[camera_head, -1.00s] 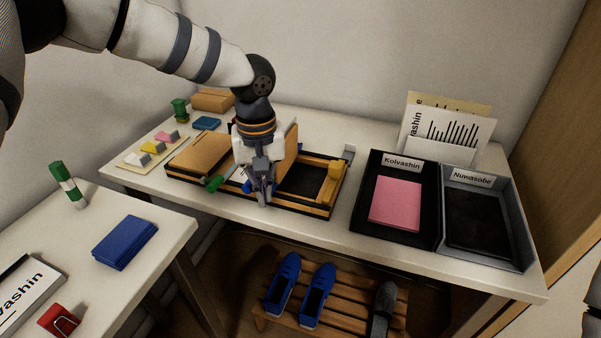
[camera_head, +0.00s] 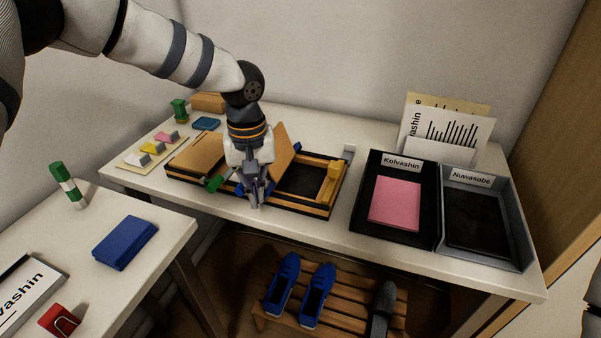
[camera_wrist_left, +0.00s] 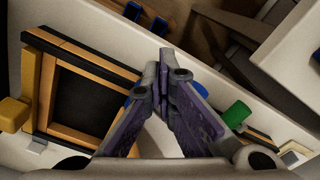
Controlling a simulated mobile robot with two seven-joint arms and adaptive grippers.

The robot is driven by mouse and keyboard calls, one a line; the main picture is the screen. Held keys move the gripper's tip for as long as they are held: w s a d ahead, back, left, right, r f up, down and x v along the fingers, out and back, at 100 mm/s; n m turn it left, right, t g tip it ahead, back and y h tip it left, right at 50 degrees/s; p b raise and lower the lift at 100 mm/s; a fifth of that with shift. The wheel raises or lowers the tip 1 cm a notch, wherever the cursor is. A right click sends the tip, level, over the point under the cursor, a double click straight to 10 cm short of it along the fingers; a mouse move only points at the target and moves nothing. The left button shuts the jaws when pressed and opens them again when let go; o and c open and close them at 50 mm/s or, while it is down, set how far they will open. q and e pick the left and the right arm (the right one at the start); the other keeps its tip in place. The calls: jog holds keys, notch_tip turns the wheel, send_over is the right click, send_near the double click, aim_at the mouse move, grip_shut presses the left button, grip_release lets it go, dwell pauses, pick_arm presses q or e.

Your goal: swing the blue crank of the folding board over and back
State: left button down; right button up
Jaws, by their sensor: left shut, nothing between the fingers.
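In the left wrist view, blue (camera_wrist_left: 138,90) shows right beside the fingers. My left gripper is shut with nothing between its fingers, low at the board's front edge; contact with the crank cannot be told. My right gripper is out of view.
The board also carries a green handle (camera_head: 214,184) and a yellow block (camera_head: 332,182). A black tray (camera_head: 384,228) and a grey tray (camera_head: 482,258) stand to the right. Blue shoes (camera_head: 316,290) stand on a rack below.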

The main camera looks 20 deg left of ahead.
pick_arm(q)
jog(key=shift+a+f, duration=0.55)
jog(key=shift+f, duration=0.1)
jog(key=shift+s+d+r, duration=0.1)
jog(key=shift+d+r, duration=0.25)
jog(key=shift+d, duration=0.6)
jog(key=shift+w+d+r, duration=0.1)
jog(key=shift+d+r, duration=0.25)
jog(key=shift+d, duration=0.65)
jog(key=shift+s+d+r, duration=0.1)
jog(key=shift+d+r, duration=0.25)
jog(key=shift+d, duration=0.6)
jog(key=shift+d+f, duration=0.8)
jog(key=shift+f, duration=0.25)
jog(key=shift+d+f, duration=0.75)
jog(key=shift+f, duration=0.25)
